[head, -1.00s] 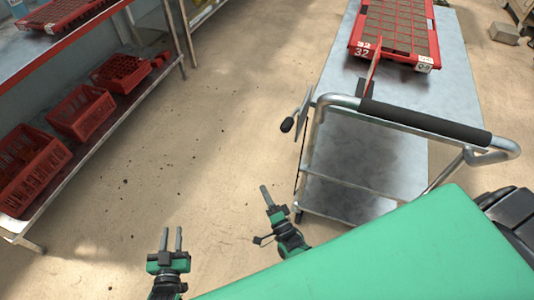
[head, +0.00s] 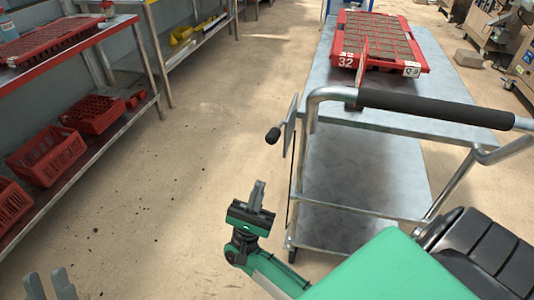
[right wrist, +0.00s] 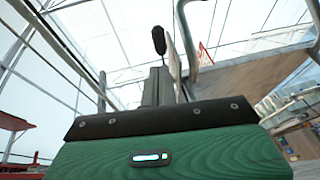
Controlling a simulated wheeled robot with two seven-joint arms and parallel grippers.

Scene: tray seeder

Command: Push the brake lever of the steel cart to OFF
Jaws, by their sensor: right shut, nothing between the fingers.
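The steel cart (head: 350,185) stands right of centre, with a black-gripped push handle (head: 435,108) at its near end. Its brake lever has a black knob (head: 273,135) and sits beside a thin upright plate (head: 290,125) at the cart's left side. The knob also shows in the right wrist view (right wrist: 158,40), beyond the fingers. My right gripper (head: 257,194) is shut and empty, pointing up, below the knob and apart from it. My left gripper (head: 48,284) is at the lower left corner with its fingers apart, partly cut off. No OFF marking is readable.
A red tray (head: 345,62) marked 32 lies on the cart top. A shelf rack (head: 125,112) with red crates (head: 50,155) stands at the left. Open floor (head: 200,130) lies between rack and cart. A thin red plate (head: 362,62) stands near the handle.

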